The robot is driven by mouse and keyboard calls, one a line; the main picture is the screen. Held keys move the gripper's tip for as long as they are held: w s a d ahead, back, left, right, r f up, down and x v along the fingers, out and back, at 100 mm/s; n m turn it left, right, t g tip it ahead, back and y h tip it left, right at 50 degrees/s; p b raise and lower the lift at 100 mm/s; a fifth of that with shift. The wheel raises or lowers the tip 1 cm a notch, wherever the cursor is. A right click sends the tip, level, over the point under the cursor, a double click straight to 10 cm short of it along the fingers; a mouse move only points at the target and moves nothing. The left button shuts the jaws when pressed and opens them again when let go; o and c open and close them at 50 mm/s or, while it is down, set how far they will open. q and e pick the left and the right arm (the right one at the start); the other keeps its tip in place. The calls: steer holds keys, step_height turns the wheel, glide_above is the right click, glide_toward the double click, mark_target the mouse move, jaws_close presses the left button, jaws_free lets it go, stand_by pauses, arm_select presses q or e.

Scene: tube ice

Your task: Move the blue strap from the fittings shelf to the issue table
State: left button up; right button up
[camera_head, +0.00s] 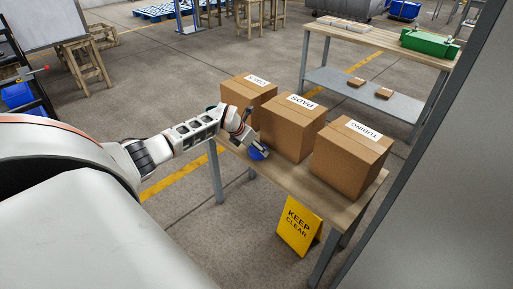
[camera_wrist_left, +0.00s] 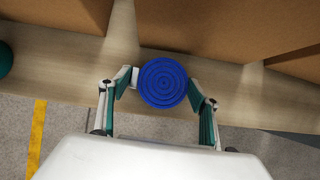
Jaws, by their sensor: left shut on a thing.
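The blue strap (camera_wrist_left: 162,82) is a round, ringed coil. In the left wrist view it sits between the two fingers of my left gripper (camera_wrist_left: 163,88), which is shut on it. In the head view the strap (camera_head: 257,154) shows small and partly hidden under my left gripper (camera_head: 256,148), at the near edge of a wooden-topped table (camera_head: 290,181), in front of the cardboard boxes. I cannot tell whether the strap touches the tabletop. My right gripper is not in view.
Three labelled cardboard boxes (camera_head: 291,130) stand in a row on this table, close behind the strap. A teal object (camera_wrist_left: 4,60) lies left of it. A yellow KEEP CLEAR sign (camera_head: 299,226) is at the table's front. A farther table (camera_head: 375,38) holds a green crate (camera_head: 429,43).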

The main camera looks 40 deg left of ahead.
arm_select(q)
steer(key=shift+r, duration=0.15)
steer(key=shift+f, duration=0.2)
steer(key=o, duration=1.2)
